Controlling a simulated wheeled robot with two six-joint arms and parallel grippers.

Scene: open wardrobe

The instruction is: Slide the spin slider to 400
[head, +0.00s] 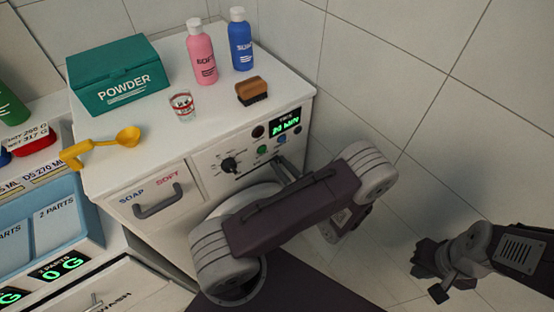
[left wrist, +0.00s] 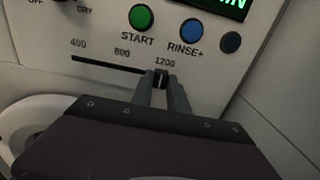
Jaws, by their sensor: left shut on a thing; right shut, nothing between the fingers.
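The spin slider is a dark slot (left wrist: 110,64) on the washer's white front panel, marked 400, 800 and 1200 from left to right. Its knob (left wrist: 160,80) is at the right end, by the 1200 mark. My left gripper (left wrist: 159,82) is shut on the knob, with one finger on each side of it. In the head view the left gripper (head: 281,172) reaches the panel, and my arm hides part of the slider. My right gripper (head: 427,270) is shut and empty, away to the lower right by the tiled wall.
Above the slider are the green START button (left wrist: 141,17) and the blue RINSE+ button (left wrist: 191,32). A black dial (head: 229,165) is to the left. The washer top holds a teal powder box (head: 120,80), pink bottle (head: 201,55), blue bottle (head: 241,42) and brush (head: 252,91).

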